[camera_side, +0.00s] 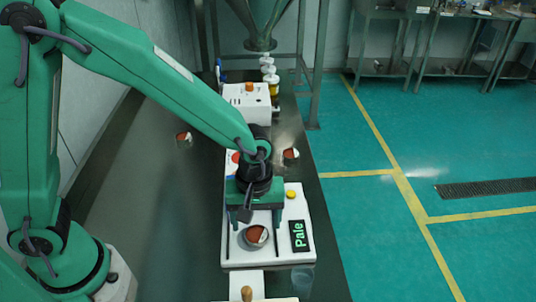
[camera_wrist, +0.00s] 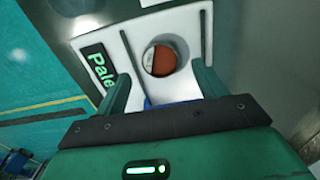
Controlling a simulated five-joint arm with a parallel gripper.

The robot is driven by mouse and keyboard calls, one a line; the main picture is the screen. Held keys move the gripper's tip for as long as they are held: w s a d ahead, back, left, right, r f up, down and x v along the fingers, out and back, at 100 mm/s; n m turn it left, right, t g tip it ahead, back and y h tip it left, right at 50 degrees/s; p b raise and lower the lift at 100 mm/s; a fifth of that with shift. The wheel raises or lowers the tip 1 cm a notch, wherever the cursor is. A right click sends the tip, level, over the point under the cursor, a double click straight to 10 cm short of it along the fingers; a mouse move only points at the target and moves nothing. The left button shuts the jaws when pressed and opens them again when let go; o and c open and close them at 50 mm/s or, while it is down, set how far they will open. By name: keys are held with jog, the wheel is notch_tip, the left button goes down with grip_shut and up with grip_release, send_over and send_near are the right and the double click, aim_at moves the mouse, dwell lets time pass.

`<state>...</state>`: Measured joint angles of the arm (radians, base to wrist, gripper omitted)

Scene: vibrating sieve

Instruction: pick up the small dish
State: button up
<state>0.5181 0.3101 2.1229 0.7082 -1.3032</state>
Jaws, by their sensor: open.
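A small round dish (camera_side: 256,236) with reddish-brown contents stands on the white machine plate in the side view, left of the display reading "Pale" (camera_side: 299,236). In the wrist view the dish (camera_wrist: 161,60) lies just beyond and between my fingertips. My gripper (camera_side: 255,215) points down above the plate, behind the dish in the side view. Its two green fingers are spread wide and empty in the wrist view (camera_wrist: 162,80). No finger visibly touches the dish. Two similar dishes stand farther off, one at left (camera_side: 184,139) and one at right (camera_side: 291,155) of the arm.
The white plate (camera_side: 232,258) lies on a dark bench (camera_side: 150,210). A yellow button (camera_side: 290,193) is near my gripper. A clear cup (camera_side: 303,279) and a wooden knob (camera_side: 247,293) are at the front. A white box (camera_side: 240,100) stands behind. The bench's left side is mostly free.

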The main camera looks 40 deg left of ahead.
aim_at(257, 237)
jog(key=shift+f, duration=1.95)
jog(key=c, duration=1.1)
jog(key=shift+c, duration=0.2)
jog(key=shift+r, duration=0.1)
jog(key=shift+r, duration=0.75)
jog(key=r, duration=0.2)
jog(key=s+r, duration=0.1)
jog(key=shift+d, duration=0.25)
jog(key=s+d+r, duration=0.5)
jog(key=s+r, duration=0.1)
jog(key=s, duration=0.3)
jog(key=shift+r, duration=0.2)
